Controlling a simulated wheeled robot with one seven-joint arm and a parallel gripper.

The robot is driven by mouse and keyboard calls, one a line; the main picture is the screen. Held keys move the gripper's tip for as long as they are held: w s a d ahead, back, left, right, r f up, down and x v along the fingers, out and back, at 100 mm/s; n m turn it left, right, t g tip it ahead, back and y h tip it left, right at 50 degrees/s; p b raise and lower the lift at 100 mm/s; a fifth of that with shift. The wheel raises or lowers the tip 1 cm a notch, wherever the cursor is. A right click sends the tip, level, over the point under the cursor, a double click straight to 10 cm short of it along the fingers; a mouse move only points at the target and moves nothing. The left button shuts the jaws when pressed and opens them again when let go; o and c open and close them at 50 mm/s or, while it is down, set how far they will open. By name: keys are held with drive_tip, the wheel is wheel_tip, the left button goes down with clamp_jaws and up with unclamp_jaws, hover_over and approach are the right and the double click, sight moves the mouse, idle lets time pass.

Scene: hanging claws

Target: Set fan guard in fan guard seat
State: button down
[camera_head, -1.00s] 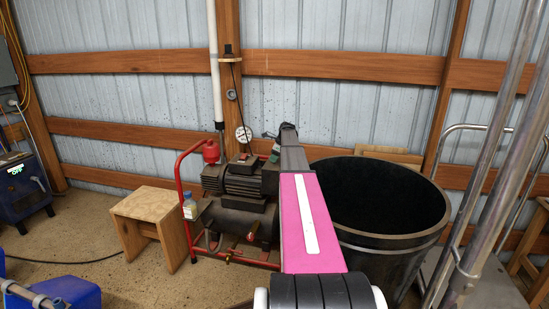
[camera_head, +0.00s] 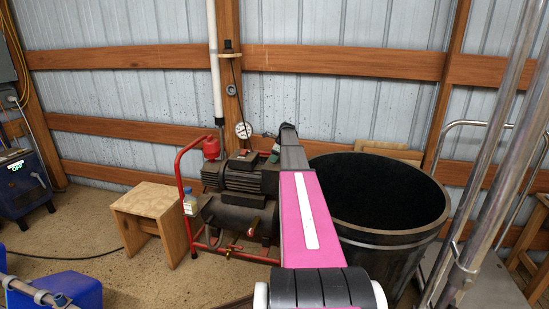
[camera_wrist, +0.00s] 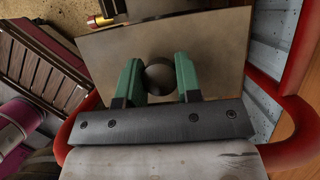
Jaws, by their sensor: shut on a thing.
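In the wrist view, the two green fingers of my gripper (camera_wrist: 159,78) are shut on a dark round knob (camera_wrist: 160,72) between them. The knob stands in front of a flat brown-grey panel (camera_wrist: 215,55), which looks like the fan guard. The panel is tilted in the picture. In the head view, my pink arm reaches toward the compressor (camera_head: 238,180) in its red tube frame. A bit of green at my gripper shows beside the arm's far end; the held panel is mostly hidden there. I cannot make out the fan guard seat.
A large black bin (camera_head: 390,235) stands right of my arm. Metal poles (camera_head: 490,160) rise at the right. The wood-railed wall is close behind. Red tubing (camera_wrist: 285,150) runs near my gripper.

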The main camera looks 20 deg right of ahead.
drive_tip(key=shift+f, duration=0.65)
drive_tip(key=c, duration=0.7)
unclamp_jaws()
